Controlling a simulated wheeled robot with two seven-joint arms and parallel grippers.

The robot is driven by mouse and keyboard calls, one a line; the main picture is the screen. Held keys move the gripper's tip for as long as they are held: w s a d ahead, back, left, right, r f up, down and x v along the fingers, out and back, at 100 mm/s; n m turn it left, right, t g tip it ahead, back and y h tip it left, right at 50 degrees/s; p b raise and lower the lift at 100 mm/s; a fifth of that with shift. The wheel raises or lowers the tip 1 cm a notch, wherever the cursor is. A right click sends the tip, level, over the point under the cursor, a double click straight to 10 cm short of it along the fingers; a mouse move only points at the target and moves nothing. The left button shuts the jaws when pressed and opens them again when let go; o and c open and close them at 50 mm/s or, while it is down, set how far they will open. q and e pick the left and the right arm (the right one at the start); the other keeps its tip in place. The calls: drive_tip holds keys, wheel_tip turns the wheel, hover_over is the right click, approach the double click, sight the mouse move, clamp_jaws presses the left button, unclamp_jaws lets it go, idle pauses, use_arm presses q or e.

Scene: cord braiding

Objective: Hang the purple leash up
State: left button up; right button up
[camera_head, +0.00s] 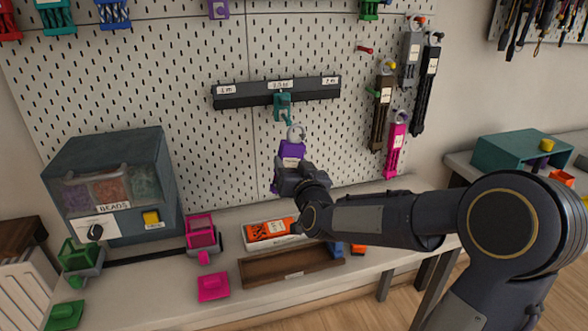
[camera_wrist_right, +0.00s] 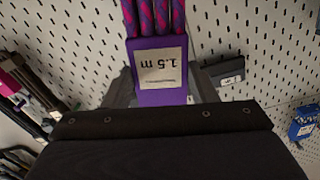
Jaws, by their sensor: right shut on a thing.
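The purple leash (camera_head: 291,149) is held upright in front of the pegboard, with a pale ring (camera_head: 296,132) at its top. My right gripper (camera_head: 290,184) is shut on it. In the right wrist view the purple block (camera_wrist_right: 160,95) carries an upside-down "1.5 m" label, with purple-and-pink braided cords beside it. Leashes hang at the right of the pegboard: grey (camera_head: 410,55), black (camera_head: 427,90), brown (camera_head: 381,115) and pink (camera_head: 395,150). A red peg (camera_head: 365,49) and a green peg (camera_head: 372,92) stick out with no leash visible on them. My left gripper is out of view.
A dark rail (camera_head: 240,95) labelled 1 m, 1.5 m and 2 m bears a teal clamp (camera_head: 283,108) just above the leash. The bench below holds a bead dispenser (camera_head: 110,180), a pink stand (camera_head: 202,232), an orange-labelled box (camera_head: 268,231) and a brown tray (camera_head: 290,267).

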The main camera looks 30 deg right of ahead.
drive_tip(key=shift+p+x, duration=0.55)
drive_tip(key=shift+x, duration=1.3)
drive_tip(key=shift+w, duration=0.25)
drive_tip(key=shift+x, duration=2.05)
drive_tip(key=o, duration=0.6)
drive_tip(key=c, duration=0.5)
drive_tip(key=shift+s+b, duration=0.1)
drive_tip(key=shift+b, duration=0.4)
drive_tip(key=shift+f+b, duration=0.15)
drive_tip(key=shift+b, duration=0.25)
